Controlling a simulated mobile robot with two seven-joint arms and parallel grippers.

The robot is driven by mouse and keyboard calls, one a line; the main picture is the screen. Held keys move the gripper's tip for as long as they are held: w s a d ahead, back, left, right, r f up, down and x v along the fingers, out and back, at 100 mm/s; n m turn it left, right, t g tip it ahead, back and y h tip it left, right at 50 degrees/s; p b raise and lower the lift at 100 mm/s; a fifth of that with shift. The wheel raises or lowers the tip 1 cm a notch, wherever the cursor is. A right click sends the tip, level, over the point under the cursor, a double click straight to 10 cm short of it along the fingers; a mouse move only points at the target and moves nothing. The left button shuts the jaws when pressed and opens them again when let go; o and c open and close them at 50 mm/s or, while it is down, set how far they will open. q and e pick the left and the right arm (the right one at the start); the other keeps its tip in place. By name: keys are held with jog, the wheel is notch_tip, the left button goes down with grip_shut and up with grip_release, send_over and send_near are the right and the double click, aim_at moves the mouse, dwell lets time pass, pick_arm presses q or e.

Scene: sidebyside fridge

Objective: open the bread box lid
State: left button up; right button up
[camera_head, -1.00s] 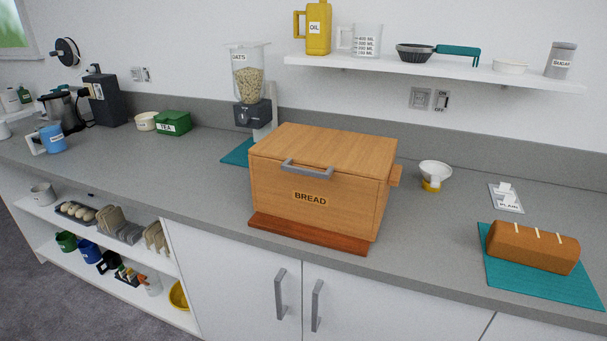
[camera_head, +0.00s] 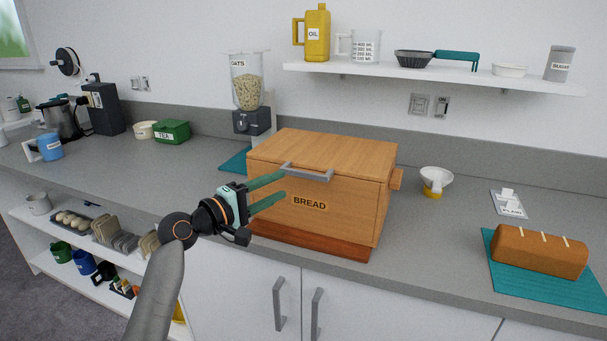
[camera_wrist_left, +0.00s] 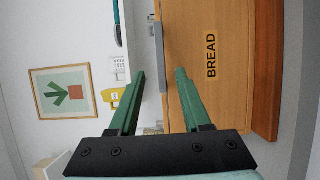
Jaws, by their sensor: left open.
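The wooden bread box (camera_head: 345,208) stands on the counter with its lid (camera_head: 325,153) closed. A grey bar handle (camera_head: 307,171) is fixed at the lid's front edge. My left gripper (camera_head: 284,187) is open, with its green fingers pointing at the box front near the handle's left end. In the left wrist view the box front (camera_wrist_left: 207,90) lies ahead, turned on its side. The handle (camera_wrist_left: 158,48) shows there between the lines of the two open fingers (camera_wrist_left: 163,82), with nothing held. My right gripper is not in view.
A red-brown board (camera_head: 330,242) lies under the box front. A bread loaf (camera_head: 538,250) on a teal mat (camera_head: 545,288) is at the right. An oats dispenser (camera_head: 248,95) stands behind the box. A wall shelf (camera_head: 430,77) hangs above.

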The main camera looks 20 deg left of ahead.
aim_at(302, 175)
pick_arm(q)
jog(key=x, duration=0.8)
jog(key=shift+w+d, duration=0.15)
jog(key=shift+w, duration=0.2)
grip_shut()
dwell(1.0)
